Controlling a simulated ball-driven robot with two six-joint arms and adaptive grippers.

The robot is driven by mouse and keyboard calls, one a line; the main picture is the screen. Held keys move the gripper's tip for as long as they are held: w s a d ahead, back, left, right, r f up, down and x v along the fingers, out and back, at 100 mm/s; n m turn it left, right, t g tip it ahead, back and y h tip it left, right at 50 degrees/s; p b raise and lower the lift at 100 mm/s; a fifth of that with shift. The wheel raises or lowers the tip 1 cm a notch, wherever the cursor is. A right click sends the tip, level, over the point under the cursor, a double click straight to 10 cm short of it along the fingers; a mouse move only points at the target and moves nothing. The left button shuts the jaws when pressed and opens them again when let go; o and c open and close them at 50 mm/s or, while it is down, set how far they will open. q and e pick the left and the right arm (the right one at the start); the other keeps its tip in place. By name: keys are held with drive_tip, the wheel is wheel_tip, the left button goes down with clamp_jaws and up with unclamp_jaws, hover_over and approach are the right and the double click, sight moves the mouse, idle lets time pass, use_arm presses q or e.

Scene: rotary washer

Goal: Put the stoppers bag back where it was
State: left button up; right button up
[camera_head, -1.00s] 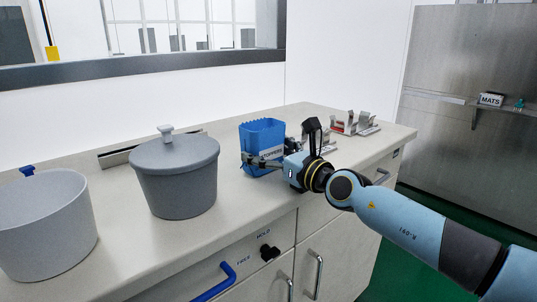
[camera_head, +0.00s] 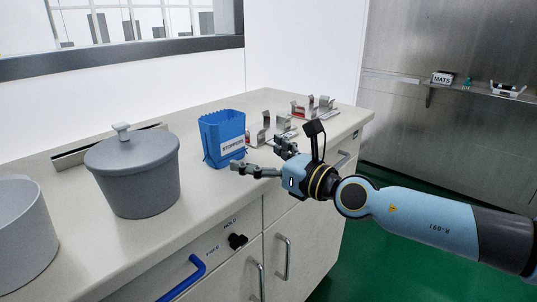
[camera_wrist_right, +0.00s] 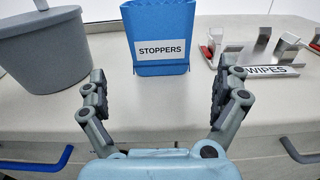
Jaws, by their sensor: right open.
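The blue stoppers bag (camera_head: 222,134), with a white STOPPERS label, stands upright on the counter (camera_head: 82,215), to the right of the grey lidded pot. It also shows in the right wrist view (camera_wrist_right: 158,24), straight ahead of the fingers. My right gripper (camera_head: 258,158) is open and empty, just in front and to the right of the bag. In the wrist view its fingers (camera_wrist_right: 160,95) are spread wide with bare counter between them, and the bag stands beyond the fingertips, apart from them. My left gripper is not in view.
A grey lidded pot (camera_head: 135,175) and a grey tub (camera_head: 20,235) stand on the left. Metal holders (camera_head: 268,130) sit right of the bag; one is labelled WIPES (camera_wrist_right: 266,71). A blue handle (camera_head: 184,280) and a black knob (camera_head: 237,241) are on the cabinet front.

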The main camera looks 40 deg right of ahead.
drive_tip(key=s, duration=0.2)
drive_tip(key=shift+s+d, duration=0.1)
drive_tip(key=shift+s, duration=0.2)
idle(0.3)
